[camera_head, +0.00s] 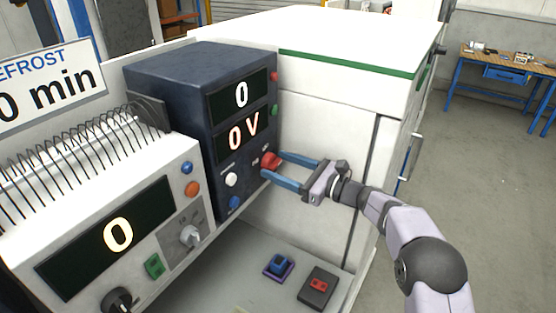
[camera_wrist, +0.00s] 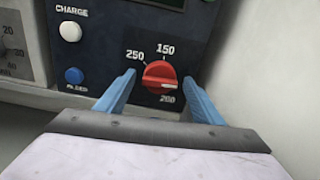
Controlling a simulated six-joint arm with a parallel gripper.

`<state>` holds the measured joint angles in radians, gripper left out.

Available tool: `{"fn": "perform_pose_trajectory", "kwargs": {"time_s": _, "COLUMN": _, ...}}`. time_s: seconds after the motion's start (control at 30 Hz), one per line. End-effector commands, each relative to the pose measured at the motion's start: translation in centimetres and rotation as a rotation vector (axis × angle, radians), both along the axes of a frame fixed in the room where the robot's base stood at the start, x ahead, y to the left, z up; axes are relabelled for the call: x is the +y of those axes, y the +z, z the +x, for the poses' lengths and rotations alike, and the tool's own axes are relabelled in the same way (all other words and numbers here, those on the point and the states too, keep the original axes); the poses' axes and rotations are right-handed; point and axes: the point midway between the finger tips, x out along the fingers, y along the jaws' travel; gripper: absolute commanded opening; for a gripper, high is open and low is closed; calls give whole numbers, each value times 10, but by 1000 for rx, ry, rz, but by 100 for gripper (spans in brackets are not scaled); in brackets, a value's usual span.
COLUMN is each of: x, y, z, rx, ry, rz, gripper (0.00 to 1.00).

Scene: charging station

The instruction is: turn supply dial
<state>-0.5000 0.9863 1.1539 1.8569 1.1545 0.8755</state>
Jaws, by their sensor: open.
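The supply dial is a red round knob (camera_wrist: 159,75) low on the front of the dark blue supply box (camera_head: 183,93). In the wrist view, marks 250, 150 and 200 surround it, and its pale pointer line is toward the lower right, near 200. It also shows in the head view (camera_head: 270,161). My gripper (camera_head: 272,170) is open, with one blue finger on each side of the dial. In the wrist view the fingers (camera_wrist: 162,90) stand apart from the knob with gaps. The supply displays (camera_head: 241,112) read 0 and 0 V.
A white CHARGE button (camera_wrist: 70,31) and a blue button (camera_wrist: 74,75) sit left of the dial. A white unit (camera_head: 110,228) with a display reading 0 stands at the left. A white cabinet wall (camera_head: 320,120) is close on the right. Small blue and red switch blocks (camera_head: 318,287) lie below.

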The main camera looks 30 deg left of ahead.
Motion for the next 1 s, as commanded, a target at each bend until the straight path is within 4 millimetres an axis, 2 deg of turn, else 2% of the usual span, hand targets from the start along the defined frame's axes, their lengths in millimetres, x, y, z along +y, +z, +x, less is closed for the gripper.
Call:
{"fn": "perform_pose_trajectory", "kwargs": {"time_s": 0.13, "x": 8, "y": 1, "z": -1, "rx": 1, "ry": 1, "rz": 1, "gripper": 61}}
{"fn": "perform_pose_trajectory", "kwargs": {"time_s": 0.4, "x": 9, "y": 0, "z": 0, "rx": 1, "ry": 0, "rz": 1, "gripper": 61}}
{"fn": "perform_pose_trajectory", "kwargs": {"time_s": 0.43, "x": 9, "y": 0, "z": 0, "rx": 1, "ry": 0, "rz": 1, "gripper": 59}}
{"fn": "perform_pose_trajectory", "kwargs": {"time_s": 0.6, "x": 9, "y": 0, "z": 0, "rx": 0, "ry": 1, "rz": 1, "gripper": 20}}
{"fn": "perform_pose_trajectory", "kwargs": {"time_s": 1.0, "x": 9, "y": -4, "z": -1, "rx": -43, "ry": 1, "rz": 1, "gripper": 20}}
